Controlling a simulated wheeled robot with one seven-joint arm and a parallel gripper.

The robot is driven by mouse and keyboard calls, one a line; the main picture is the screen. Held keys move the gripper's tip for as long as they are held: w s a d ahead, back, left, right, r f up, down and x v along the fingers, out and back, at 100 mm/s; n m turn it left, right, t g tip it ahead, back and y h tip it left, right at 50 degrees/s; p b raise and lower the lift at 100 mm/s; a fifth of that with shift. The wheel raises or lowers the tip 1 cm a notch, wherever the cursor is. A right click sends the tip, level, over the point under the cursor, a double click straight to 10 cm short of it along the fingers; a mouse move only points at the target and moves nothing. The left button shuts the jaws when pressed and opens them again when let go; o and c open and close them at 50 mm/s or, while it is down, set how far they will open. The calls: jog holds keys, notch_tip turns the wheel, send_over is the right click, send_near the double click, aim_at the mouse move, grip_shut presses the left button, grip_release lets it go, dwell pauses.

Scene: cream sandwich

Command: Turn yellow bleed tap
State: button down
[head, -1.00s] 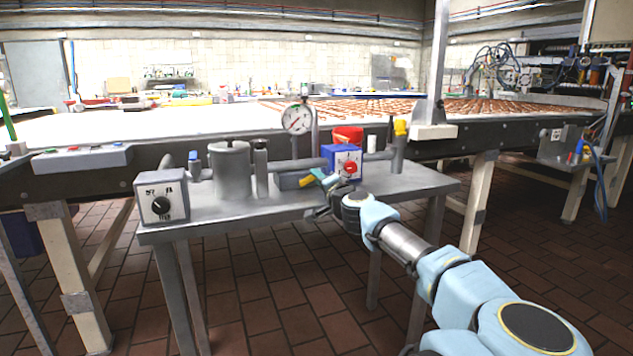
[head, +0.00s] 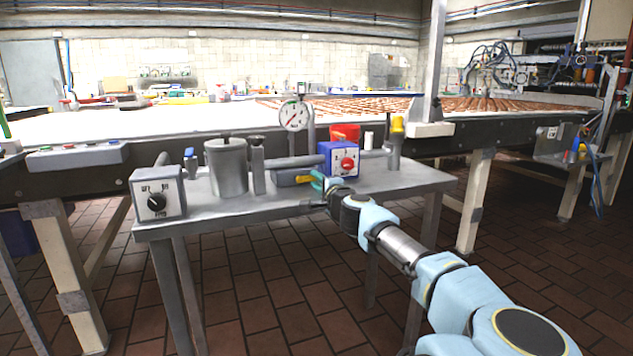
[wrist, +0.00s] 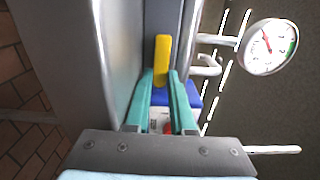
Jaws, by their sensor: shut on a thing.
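The yellow bleed tap (head: 304,179) is a small lever at the front of the pipework on the grey bench. In the wrist view its yellow handle (wrist: 162,52) points away from me between my teal fingertips. My gripper (wrist: 163,76) is shut on the handle, with a fingertip on each side. In the head view my gripper (head: 318,181) reaches it from the right, low over the bench top. The tap's base and pivot are hidden.
A blue box with a red knob (head: 348,164) stands just behind and right of my gripper. A pressure gauge (head: 294,116) rises behind the tap. A grey cylinder (head: 228,172) and a switch box (head: 157,200) stand left. The bench's front strip (head: 270,212) is clear.

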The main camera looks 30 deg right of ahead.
jog(key=shift+f, duration=0.1)
jog(key=c, duration=0.8)
grip_release()
jog(key=shift+o, duration=0.2)
jog(key=shift+f, duration=0.1)
